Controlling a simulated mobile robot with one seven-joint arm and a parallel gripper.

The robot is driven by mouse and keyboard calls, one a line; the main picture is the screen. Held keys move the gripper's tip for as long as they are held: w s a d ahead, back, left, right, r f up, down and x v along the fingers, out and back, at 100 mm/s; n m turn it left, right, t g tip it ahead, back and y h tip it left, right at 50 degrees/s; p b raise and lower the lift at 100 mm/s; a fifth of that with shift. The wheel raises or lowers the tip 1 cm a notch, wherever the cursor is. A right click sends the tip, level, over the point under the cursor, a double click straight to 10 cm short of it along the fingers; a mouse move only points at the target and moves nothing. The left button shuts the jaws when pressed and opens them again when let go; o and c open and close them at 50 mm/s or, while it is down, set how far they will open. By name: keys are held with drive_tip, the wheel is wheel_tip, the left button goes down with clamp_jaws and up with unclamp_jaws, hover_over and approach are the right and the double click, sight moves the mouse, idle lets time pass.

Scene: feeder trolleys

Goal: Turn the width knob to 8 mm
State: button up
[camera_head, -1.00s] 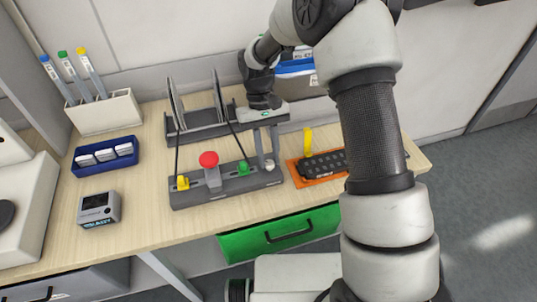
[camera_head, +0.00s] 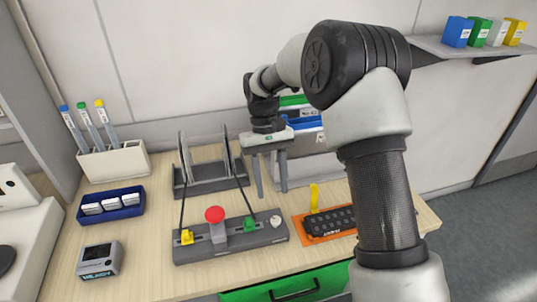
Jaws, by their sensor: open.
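The grey fixture bar (camera_head: 225,244) lies on the wooden table.
A grey rack (camera_head: 205,185) with upright plates stands behind the bar. An orange tray (camera_head: 322,238) with a black strip and yellow tab lies to the right. A small display box (camera_head: 99,260) and a blue bin (camera_head: 110,206) are to the left.

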drive_tip(key=v, duration=0.9)
drive_tip(key=s+d+r+m+t+p, duration=0.1)
drive_tip(key=s+d+r+t, duration=0.1)
drive_tip(key=s+d+r, duration=0.35)
drive_tip(key=s+d+r+t+p, duration=0.1)
drive_tip(key=s+d+r+t, duration=0.15)
drive_tip(key=r, duration=0.55)
drive_tip(key=s+d+m+t+p, duration=0.1)
drive_tip(key=s+d+t, duration=0.1)
drive_tip(key=s, duration=0.6)
drive_tip(key=s+d+r+m+t+y+p, duration=0.1)
drive_tip(key=s+d+t, duration=0.2)
drive_tip(key=s+d, duration=0.2)
drive_tip(key=s, duration=0.3)
drive_tip(key=shift+s+r, duration=0.15)
drive_tip(key=shift+s, duration=0.05)
drive_tip(key=shift+a, duration=0.1)
